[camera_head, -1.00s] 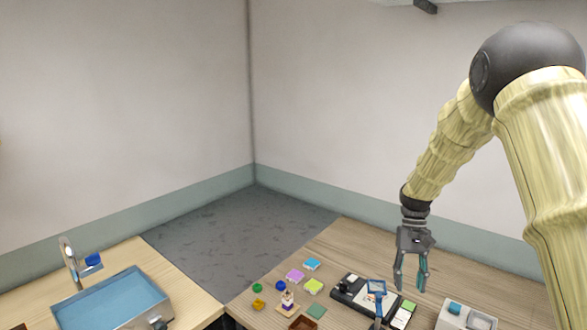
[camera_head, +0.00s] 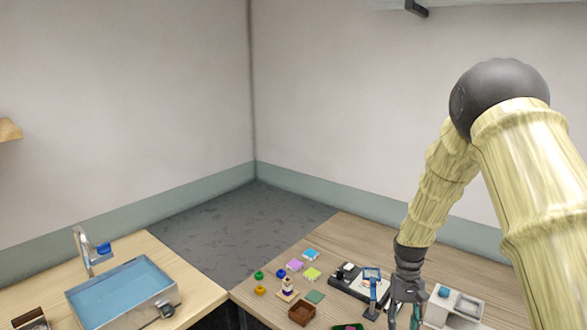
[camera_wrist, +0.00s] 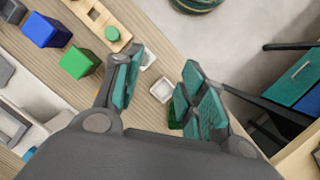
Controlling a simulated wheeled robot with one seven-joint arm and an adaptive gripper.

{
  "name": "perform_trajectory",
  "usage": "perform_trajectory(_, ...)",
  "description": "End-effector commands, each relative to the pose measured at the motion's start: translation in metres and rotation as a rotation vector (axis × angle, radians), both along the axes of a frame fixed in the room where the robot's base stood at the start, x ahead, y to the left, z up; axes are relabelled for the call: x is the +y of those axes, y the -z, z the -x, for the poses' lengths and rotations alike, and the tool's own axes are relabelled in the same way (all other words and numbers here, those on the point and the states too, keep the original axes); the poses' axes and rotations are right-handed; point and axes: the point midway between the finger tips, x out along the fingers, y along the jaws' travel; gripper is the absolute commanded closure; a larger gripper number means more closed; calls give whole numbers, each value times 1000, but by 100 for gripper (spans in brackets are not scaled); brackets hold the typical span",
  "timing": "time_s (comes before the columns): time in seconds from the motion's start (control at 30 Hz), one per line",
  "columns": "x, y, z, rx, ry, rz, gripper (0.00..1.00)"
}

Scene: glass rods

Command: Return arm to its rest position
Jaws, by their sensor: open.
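My gripper (camera_head: 405,312) is over the right-hand wooden table (camera_head: 375,232) in the head view, pointing down near the front edge of the picture. In the wrist view my gripper (camera_wrist: 160,85) shows two teal-padded fingers spread apart with nothing between them. Beyond the fingers are a small white square dish (camera_wrist: 162,89) and a dark green piece (camera_wrist: 174,118) partly hidden by the right finger. My arm rises from the gripper to the upper right of the head view. Glass rods cannot be made out.
A black-and-white device (camera_head: 352,284) and a white box (camera_head: 462,305) flank my gripper. A brown box (camera_head: 302,313) and several small coloured pieces lie to the left. A sink (camera_head: 120,290) stands on the left counter. The wrist view shows a blue block (camera_wrist: 45,30) and a green block (camera_wrist: 79,62).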

Motion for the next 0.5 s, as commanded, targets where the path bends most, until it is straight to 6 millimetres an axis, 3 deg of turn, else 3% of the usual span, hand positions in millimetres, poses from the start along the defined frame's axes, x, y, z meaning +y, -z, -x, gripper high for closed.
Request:
perform_trajectory(0.3, 18, 131, 91, -71, -32, 19, 59)
perform_trajectory(0.5, 31, 193, 165, -130, -56, 27, 59)
